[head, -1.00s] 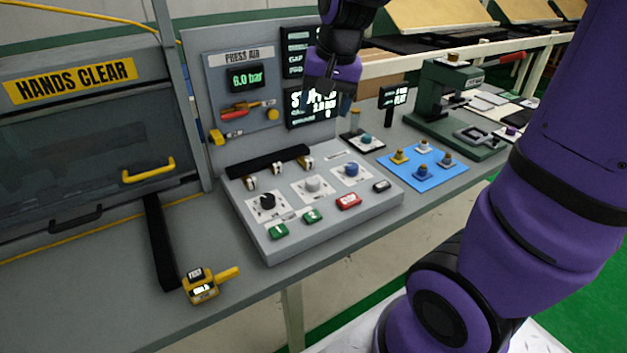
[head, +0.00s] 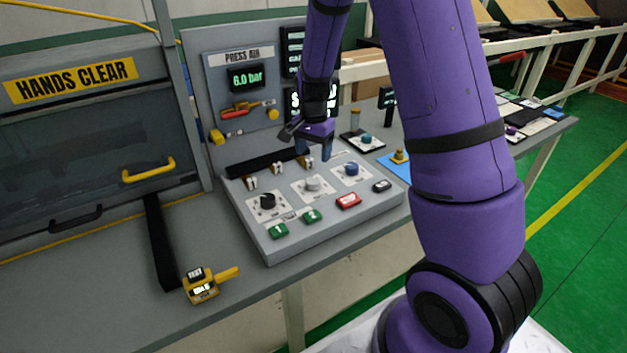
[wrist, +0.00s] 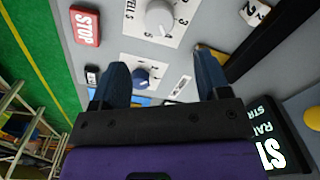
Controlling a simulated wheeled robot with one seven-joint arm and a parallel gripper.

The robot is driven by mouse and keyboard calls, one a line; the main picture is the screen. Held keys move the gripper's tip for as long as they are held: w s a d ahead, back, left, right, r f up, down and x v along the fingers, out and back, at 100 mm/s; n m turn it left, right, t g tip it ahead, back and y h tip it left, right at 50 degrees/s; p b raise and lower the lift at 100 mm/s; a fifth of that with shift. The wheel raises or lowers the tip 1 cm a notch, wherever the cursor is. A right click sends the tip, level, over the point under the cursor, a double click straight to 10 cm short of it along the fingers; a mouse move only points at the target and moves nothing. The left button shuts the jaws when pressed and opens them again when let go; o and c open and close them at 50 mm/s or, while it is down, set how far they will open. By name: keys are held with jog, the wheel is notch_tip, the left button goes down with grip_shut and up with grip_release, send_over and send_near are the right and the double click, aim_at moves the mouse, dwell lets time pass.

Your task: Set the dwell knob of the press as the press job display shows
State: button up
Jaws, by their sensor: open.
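The dwell knob (head: 313,184) is the grey middle knob of three on the press panel (head: 352,211). In the wrist view this knob (wrist: 160,17) is at the top, beside a partly cut-off label ending "ELL S". My gripper (head: 315,152) is open and empty above the back of the panel, apart from the grey knob. In the wrist view the blue knob (wrist: 141,77) shows between my fingers (wrist: 162,72). Black displays (head: 293,45) stand behind, partly hidden by my arm; I cannot read the dwell setting.
A black knob (head: 267,202) and the blue knob (head: 351,168) flank the grey one. Green buttons (head: 279,231) and a red button (head: 348,201) line the panel front. A black bar (head: 268,164) runs along its back. A yellow tester (head: 201,287) lies at front left.

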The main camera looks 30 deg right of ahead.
aim_at(313, 179)
notch_tip(313, 179, down, 10)
jog(key=shift+f, duration=0.1)
dwell(0.4)
jog(key=c, duration=0.9)
